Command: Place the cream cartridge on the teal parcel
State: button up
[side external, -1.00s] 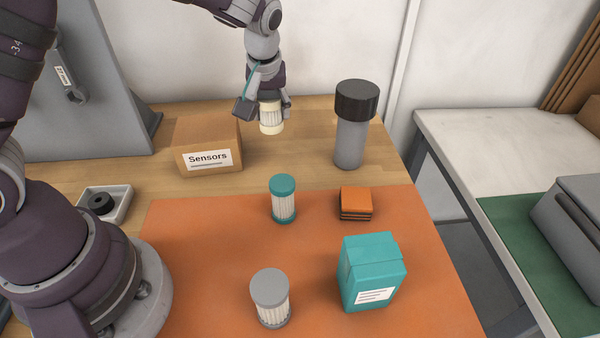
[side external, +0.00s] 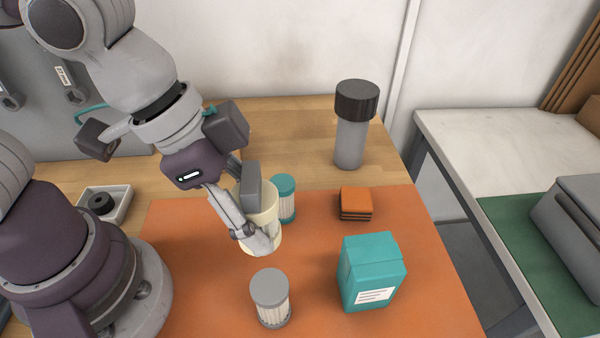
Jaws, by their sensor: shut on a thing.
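The cream cartridge (side external: 268,213) is held in my gripper (side external: 252,212), above the orange mat and in front of the teal-capped cartridge in the picture. My gripper is shut on it, and its fingers hide part of the cartridge. The cartridge looks slightly tilted. The teal parcel (side external: 371,273) is a box with a white label, standing on the right part of the mat. My gripper is to the left of the parcel and higher in the picture, apart from it.
A grey-capped cartridge (side external: 271,298) and a teal-capped cartridge (side external: 287,198) stand on the orange mat (side external: 200,305). A small orange stack (side external: 356,204) lies behind the parcel. A tall grey bottle with a black lid (side external: 351,130) stands at the back. A white tray (side external: 117,208) is at left.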

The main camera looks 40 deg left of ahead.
send_over(387, 252)
jog(key=s+a, duration=0.1)
jog(key=shift+s+a+f, duration=0.2)
jog(key=shift+f, duration=0.35)
jog(key=shift+w+d+f, duration=0.1)
jog(key=shift+f, duration=0.8)
jog(key=shift+w+d+f, duration=0.1)
jog(key=shift+f, duration=0.8)
jog(key=shift+f, duration=0.1)
jog(key=o, duration=1.2)
jog(key=shift+c, duration=0.2)
